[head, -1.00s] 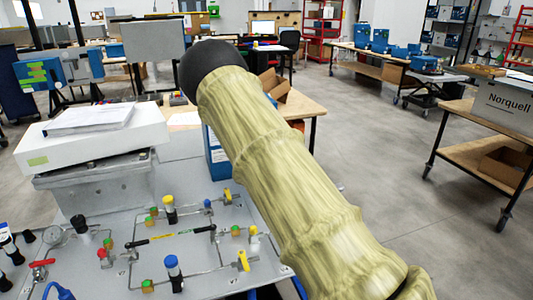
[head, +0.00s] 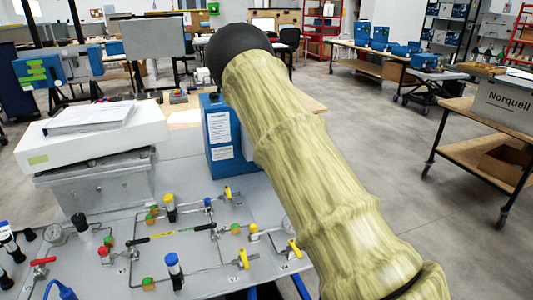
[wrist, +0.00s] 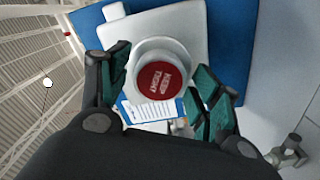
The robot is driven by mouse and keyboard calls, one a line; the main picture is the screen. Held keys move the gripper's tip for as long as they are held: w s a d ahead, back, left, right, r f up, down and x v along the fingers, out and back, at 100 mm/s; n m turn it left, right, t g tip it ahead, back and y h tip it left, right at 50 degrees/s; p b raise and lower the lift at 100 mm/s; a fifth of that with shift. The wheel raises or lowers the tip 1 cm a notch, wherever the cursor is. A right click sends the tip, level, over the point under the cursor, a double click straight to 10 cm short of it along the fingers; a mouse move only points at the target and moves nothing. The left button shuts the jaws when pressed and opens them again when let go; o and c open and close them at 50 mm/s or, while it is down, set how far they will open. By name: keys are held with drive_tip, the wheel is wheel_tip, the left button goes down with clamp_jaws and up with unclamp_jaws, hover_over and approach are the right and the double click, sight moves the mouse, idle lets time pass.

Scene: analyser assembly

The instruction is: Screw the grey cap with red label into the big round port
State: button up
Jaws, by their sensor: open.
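In the wrist view, the round cap with the red label (wrist: 161,82) lies between the green-padded fingers of my gripper (wrist: 162,78). White lettering on the label is seen at an angle. A pale round rim surrounds the label, in front of a white plate (wrist: 186,24) on a blue panel. I cannot tell whether this rim is the cap's own wall or the port, or how deep the cap sits. My gripper is open, with one finger on each side of the rim. In the head view, my gripper and the cap are not visible.
The bench (head: 120,203) carries tubing, valves and gauges. A white case (head: 60,146) with papers sits at left. A paper label (wrist: 153,112) lies below the cap.

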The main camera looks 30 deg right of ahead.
drive_tip(key=n+b, duration=1.4)
drive_tip(key=n, duration=1)
drive_tip(key=shift+r+b, duration=0.15)
drive_tip(key=shift+b, duration=0.25)
drive_tip(key=shift+c, duration=0.3)
